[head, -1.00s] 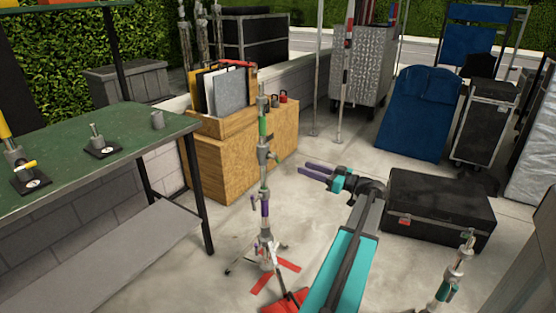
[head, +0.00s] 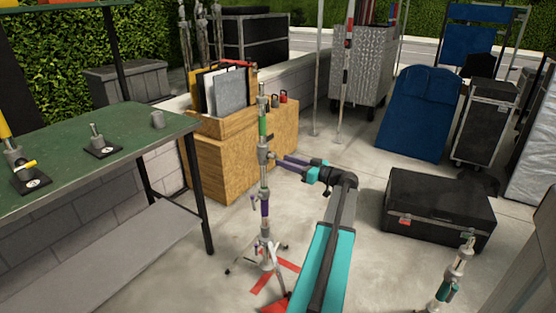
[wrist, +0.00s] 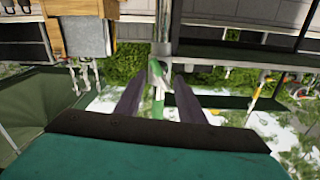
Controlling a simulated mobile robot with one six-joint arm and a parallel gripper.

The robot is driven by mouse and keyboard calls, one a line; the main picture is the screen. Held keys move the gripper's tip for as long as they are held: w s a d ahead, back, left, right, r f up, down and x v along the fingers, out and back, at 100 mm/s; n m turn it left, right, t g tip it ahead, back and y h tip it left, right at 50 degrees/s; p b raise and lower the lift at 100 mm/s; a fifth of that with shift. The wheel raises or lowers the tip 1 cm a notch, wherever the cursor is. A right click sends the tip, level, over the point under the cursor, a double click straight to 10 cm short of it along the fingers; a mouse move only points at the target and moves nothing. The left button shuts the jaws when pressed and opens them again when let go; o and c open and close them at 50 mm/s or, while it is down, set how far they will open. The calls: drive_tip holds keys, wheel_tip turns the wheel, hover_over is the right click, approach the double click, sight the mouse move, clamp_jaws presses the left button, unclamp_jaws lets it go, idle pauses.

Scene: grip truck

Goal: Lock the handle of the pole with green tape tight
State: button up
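The pole with green tape (head: 263,126) stands upright on a stand in the middle of the head view. Purple tape shows lower down on it. A grey metal collar (head: 263,155) sits below the green tape, at the height of my gripper (head: 277,161). My gripper reaches in from the right with its purple fingers at the collar. In the wrist view my gripper (wrist: 160,78) is open, with the collar (wrist: 158,66) and green tape (wrist: 158,100) lined up in the gap. The handle is hard to make out there, and I cannot tell if a finger touches it.
A green workbench (head: 110,150) is on the left. A wooden crate (head: 225,165) stands close behind the pole. A black case (head: 440,205) lies on the floor to the right, with another stand (head: 452,275) in front of it. Red tape (head: 270,280) marks the floor.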

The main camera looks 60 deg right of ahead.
sight(273, 156)
drive_tip(key=shift+w+d, duration=0.1)
drive_tip(key=shift+w, duration=2)
drive_tip(key=shift+c, duration=0.5)
clamp_jaws()
